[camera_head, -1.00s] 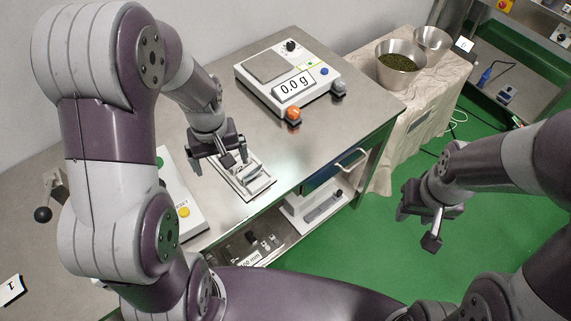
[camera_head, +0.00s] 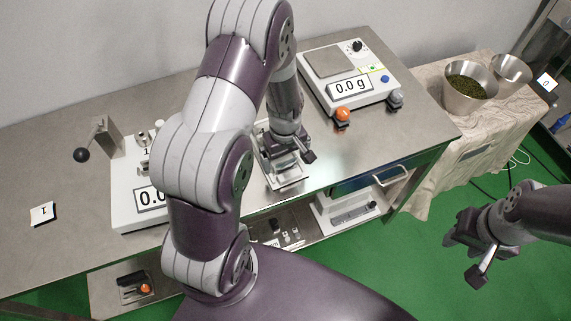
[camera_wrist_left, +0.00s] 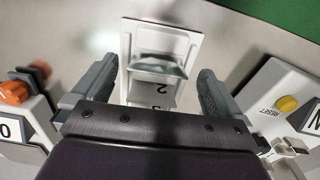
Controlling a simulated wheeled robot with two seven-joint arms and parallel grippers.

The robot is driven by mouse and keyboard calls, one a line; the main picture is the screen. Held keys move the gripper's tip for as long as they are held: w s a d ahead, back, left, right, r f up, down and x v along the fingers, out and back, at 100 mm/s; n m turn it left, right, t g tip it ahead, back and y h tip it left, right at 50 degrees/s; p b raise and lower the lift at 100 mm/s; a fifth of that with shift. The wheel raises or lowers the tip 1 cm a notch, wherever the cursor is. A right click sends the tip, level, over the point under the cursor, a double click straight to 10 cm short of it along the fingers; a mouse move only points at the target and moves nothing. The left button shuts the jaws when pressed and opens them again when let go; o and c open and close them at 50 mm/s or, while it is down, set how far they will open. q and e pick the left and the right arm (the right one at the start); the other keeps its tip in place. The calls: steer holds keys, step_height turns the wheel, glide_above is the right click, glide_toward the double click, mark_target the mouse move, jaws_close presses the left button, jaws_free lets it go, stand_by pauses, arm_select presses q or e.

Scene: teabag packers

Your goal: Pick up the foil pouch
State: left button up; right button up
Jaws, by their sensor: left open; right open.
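The foil pouch (camera_wrist_left: 160,66) is a small silvery piece in the left wrist view, resting in a white holder (camera_wrist_left: 188,42) marked 2. In the head view the holder (camera_head: 288,183) lies on the steel bench, and the arm partly hides the pouch. My left gripper (camera_head: 289,154) is over the holder, open. In the left wrist view its two fingers (camera_wrist_left: 157,72) stand on either side of the pouch, with gaps; I cannot tell their exact height. My right gripper (camera_head: 464,262) is open and empty, over the green floor at the right.
A scale (camera_head: 322,62) reading 0.0 g stands behind and right of the holder. Another white device (camera_head: 125,180) with a display is to the left, partly behind my left arm. Steel bowls (camera_head: 468,100) stand on a cloth-covered table (camera_head: 428,135).

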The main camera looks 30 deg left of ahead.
arm_select(q)
steer(key=shift+f, duration=0.8)
steer(key=shift+w+f, duration=0.15)
steer(key=shift+f, duration=0.2)
steer(key=c, duration=1)
steer(key=shift+r, duration=0.1)
steer(key=shift+c, duration=0.2)
